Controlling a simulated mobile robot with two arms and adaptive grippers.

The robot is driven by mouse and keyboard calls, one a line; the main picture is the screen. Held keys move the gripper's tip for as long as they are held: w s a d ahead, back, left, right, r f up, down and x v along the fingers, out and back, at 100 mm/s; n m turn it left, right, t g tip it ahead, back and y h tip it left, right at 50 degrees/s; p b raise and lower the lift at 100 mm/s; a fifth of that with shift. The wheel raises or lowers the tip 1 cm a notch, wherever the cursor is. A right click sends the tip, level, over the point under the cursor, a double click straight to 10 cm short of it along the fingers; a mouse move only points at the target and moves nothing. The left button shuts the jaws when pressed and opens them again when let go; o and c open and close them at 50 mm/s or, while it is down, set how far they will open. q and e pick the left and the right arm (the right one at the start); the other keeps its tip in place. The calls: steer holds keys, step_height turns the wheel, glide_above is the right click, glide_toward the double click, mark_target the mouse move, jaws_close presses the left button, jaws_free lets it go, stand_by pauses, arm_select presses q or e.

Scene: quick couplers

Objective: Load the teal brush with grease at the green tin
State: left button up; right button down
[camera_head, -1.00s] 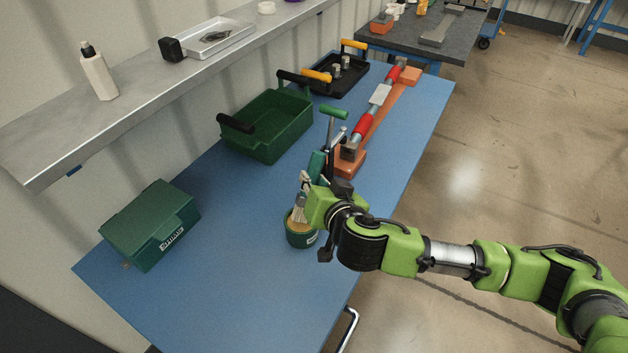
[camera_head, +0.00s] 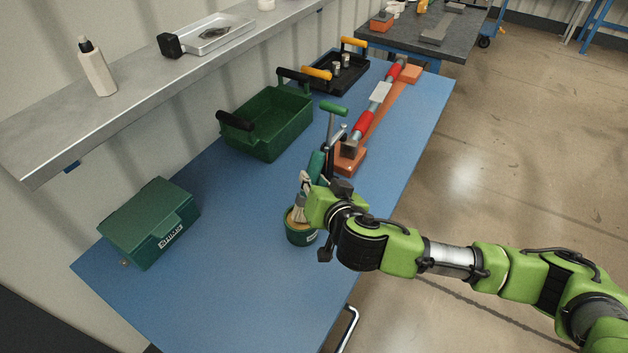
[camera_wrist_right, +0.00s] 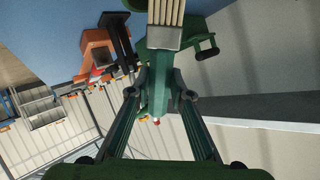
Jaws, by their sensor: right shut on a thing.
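The teal brush (camera_head: 317,163) is held by my right gripper (camera_head: 308,187), with its handle up and its bristles pointing down. The bristle end is at the mouth of the green tin (camera_head: 302,238), which stands on the blue bench and shows tan grease inside. I cannot tell how deep the bristles reach. In the right wrist view, the fingers of my right gripper (camera_wrist_right: 157,98) close on the teal handle, and the brush's grey ferrule and pale bristles (camera_wrist_right: 166,12) show at the top edge. The tin is not clear there. My left gripper is out of view.
On the blue bench (camera_head: 235,225) are a closed green box (camera_head: 150,222), an open green crate (camera_head: 270,128), a black tray (camera_head: 345,82) and an orange stand (camera_head: 350,160) with a red-banded bar. A metal shelf (camera_head: 140,90) runs along the wall.

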mark_target(314, 159)
stand_by(0.5)
step_height(314, 159, up, 7)
steer(key=p, duration=0.6)
steer(key=shift+f, duration=0.1)
stand_by(0.7)
